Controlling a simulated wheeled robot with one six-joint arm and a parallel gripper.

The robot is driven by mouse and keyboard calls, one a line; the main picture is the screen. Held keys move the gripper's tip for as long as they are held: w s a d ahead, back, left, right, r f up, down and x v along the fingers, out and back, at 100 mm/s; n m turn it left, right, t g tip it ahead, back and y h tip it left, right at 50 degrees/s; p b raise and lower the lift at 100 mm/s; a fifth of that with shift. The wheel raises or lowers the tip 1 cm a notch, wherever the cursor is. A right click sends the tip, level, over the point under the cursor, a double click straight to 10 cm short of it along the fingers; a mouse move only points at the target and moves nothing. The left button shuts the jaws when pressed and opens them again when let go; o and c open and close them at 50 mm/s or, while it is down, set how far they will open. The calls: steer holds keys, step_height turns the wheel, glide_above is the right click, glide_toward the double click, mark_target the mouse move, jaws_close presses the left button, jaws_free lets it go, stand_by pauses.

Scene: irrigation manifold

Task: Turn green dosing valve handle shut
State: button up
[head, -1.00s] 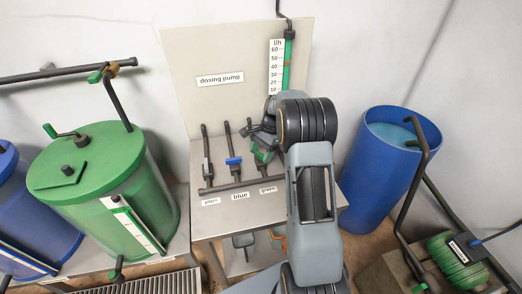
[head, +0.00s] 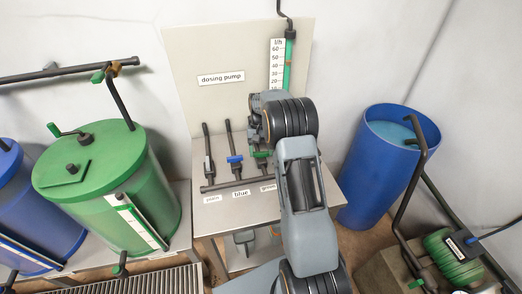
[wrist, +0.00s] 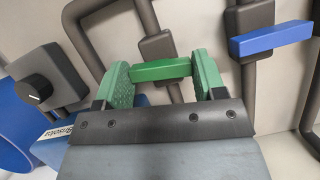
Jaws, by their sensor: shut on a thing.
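The green dosing valve handle (wrist: 160,70) is a short green bar in the wrist view. It lies across its dark pipe. My gripper (wrist: 162,78) is shut on it, with a green textured pad at each end of the bar. In the head view, the green valve's place is mostly hidden by my wrist, and only a bit of green shows above the "green" label (head: 267,188). The blue valve handle (wrist: 271,38) is to the right in the wrist view, also across its pipe; it shows in the head view (head: 234,159) too.
A grey box with a black knob (wrist: 40,88) is close left of my gripper in the wrist view. The plain valve (head: 209,167) is left of the blue one. A blue barrel (head: 378,180) stands right of the bench, a green tank (head: 100,200) left.

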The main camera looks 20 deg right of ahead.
steer(key=shift+n+h, duration=0.3)
steer(key=shift+n, duration=0.5)
steer(key=o, duration=0.9)
steer(key=v, duration=1.4)
steer(key=shift+w+a+f, duration=0.1)
steer(key=shift+w+a, duration=0.05)
